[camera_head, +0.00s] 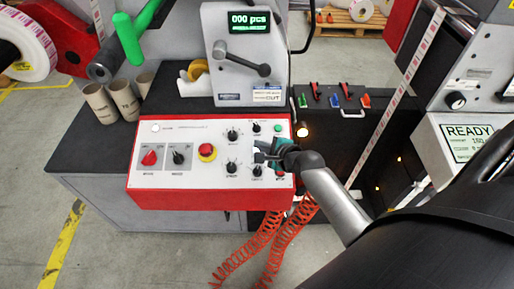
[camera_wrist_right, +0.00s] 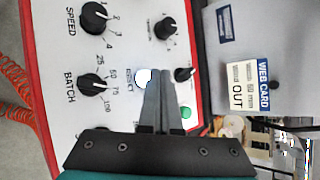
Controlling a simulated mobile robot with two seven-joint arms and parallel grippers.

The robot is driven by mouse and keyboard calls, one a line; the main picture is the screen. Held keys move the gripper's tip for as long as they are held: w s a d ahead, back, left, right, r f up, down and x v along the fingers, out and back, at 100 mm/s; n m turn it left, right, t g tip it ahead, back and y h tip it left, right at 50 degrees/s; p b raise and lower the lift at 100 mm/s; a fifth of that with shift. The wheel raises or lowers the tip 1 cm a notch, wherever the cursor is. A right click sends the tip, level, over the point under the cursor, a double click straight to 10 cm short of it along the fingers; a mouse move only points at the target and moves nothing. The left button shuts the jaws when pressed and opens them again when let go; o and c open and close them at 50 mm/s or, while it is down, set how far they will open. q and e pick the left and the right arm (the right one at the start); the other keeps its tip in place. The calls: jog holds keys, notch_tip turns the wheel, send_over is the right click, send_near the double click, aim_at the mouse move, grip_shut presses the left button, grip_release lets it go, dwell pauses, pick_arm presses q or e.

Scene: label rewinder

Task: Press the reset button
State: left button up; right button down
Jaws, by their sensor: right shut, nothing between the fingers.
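The control panel (camera_head: 190,181) has a white face and a red rim, with several knobs and a red emergency stop (camera_head: 207,152). In the right wrist view, the reset button (camera_wrist_right: 143,76) is a small white round cap beside the printed word RESET. The fingers of my right gripper (camera_wrist_right: 162,74) partly cover that button's edge. The gripper is shut and empty, its tips right beside the button in that picture; whether they touch it I cannot tell. In the head view my right gripper (camera_head: 260,158) is over the panel's right part and hides the button. My left gripper is not in view.
Black knobs stand close around, among them the BATCH knob (camera_wrist_right: 93,86) and SPEED knob (camera_wrist_right: 95,17). A green button (camera_head: 278,128) sits near the panel's right edge. A counter display (camera_head: 249,22) reads 000 pcs. Red coiled hoses (camera_head: 265,238) hang below.

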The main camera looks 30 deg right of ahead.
jog(key=shift+f, duration=0.1)
dwell(0.6)
jog(key=shift+w+d+f, duration=0.1)
jog(key=shift+f, duration=0.2)
jog(key=shift+w+f+b, duration=0.1)
jog(key=shift+f+b, duration=0.25)
jog(key=shift+f, duration=0.05)
dwell(0.6)
jog(key=shift+r, duration=0.1)
jog(key=shift+s+r+p, duration=0.2)
jog(key=shift+r+p, duration=0.5)
jog(key=shift+p, duration=0.45)
jog(key=r+p, duration=0.1)
jog(key=p, duration=0.1)
jog(key=r+p, duration=0.2)
jog(key=s+r+p, duration=0.1)
jog(key=p, duration=0.1)
jog(key=shift+s+a+r, duration=0.1)
jog(key=shift+a+r, duration=0.3)
